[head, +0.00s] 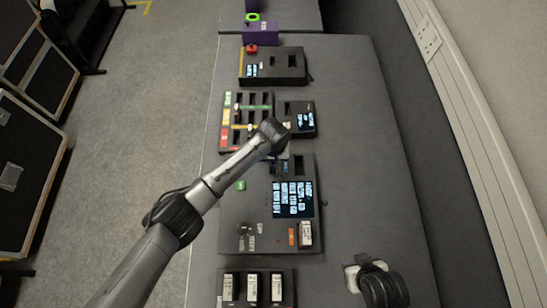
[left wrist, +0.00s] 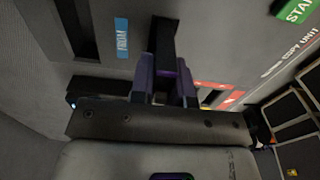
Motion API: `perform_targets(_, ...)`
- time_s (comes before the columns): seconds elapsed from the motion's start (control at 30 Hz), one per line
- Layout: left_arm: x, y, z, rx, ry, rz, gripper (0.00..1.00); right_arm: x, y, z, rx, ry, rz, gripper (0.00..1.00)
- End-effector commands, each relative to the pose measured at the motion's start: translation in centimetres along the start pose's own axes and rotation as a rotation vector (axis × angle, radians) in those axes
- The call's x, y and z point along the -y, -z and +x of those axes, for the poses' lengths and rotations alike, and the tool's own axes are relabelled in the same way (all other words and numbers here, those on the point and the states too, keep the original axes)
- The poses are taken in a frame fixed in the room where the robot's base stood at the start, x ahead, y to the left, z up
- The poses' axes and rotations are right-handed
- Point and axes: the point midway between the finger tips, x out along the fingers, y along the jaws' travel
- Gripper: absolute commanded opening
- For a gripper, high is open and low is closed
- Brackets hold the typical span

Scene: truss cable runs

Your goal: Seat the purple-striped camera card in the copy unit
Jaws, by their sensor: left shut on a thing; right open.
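The copy unit (head: 235,210) is a black flat box in the middle of the bench, with a lit screen, a green button and dark slots at its far end. My left gripper (head: 274,140) is over that far end in the head view; its fingertips are hidden there. In the left wrist view my left gripper (left wrist: 168,68) is shut on a dark card (left wrist: 163,38) with a faint purple line, standing at the unit's face beside a blue label. Whether the card is inside a slot I cannot tell. My right gripper (head: 353,276) is low at the right, apart from the unit.
A rack with coloured labels (head: 227,118) and a small screen unit (head: 301,118) lie beyond the copy unit. Another black unit (head: 289,65) and a purple box (head: 262,32) are farther off. A tray with white-labelled cards (head: 236,272) lies nearer.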

Motion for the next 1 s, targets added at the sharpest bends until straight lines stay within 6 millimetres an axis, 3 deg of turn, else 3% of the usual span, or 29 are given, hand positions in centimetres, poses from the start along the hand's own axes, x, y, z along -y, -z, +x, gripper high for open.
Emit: perform_targets(1.0, 0.03, -0.02, 0.83, 0.001, 0.0, 0.001, 0.0, -0.24, 0.03, -0.3, 0.002, -0.006, -0.008, 0.43)
